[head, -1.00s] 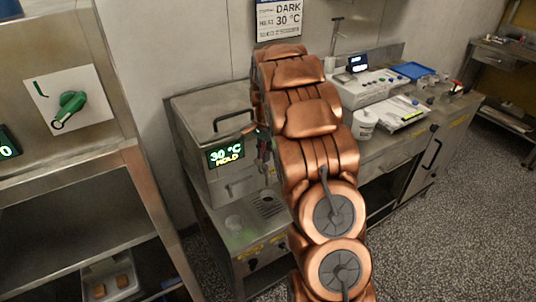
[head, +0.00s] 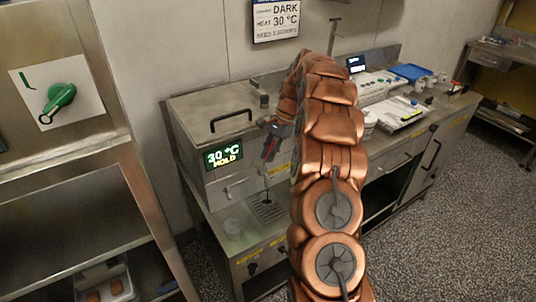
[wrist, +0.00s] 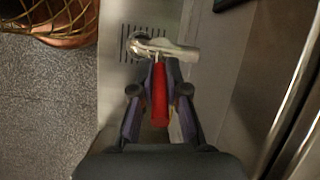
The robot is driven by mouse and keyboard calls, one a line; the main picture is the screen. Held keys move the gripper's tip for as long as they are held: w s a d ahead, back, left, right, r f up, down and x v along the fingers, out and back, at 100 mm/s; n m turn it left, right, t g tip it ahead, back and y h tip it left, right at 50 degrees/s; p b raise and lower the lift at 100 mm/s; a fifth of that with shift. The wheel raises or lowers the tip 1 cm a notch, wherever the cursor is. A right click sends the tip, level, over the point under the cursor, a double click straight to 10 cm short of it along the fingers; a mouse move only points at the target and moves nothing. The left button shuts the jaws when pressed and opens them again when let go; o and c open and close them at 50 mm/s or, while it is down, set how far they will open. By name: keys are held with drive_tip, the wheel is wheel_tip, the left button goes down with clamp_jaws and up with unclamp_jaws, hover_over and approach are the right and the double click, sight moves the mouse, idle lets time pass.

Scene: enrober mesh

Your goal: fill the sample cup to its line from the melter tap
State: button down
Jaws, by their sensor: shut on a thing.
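The melter (head: 190,130) is a steel box whose green display reads 30 °C HOLD. My gripper (head: 270,148) is at its front right side. In the wrist view my gripper (wrist: 158,105) is shut on the red tap handle (wrist: 159,90). The metal tap (wrist: 170,48) lies just beyond the fingertips, above a slotted drip grate (wrist: 128,55). In the head view a small dark streak shows over the drip grate (head: 266,212); I cannot tell whether it is flowing chocolate. A clear cup-like thing (head: 233,226) stands left of the grate. Its line and contents are not readable.
A steel rack with a green rotary handle (head: 59,98) stands at the left. A bench (head: 395,150) with a blue tray (head: 412,72), white pots and instruments runs along the right. Speckled floor (head: 440,220) lies open at the front right.

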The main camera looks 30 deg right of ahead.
drive_tip(key=c, duration=1.2)
unclamp_jaws()
drive_tip(key=shift+v, duration=3.75)
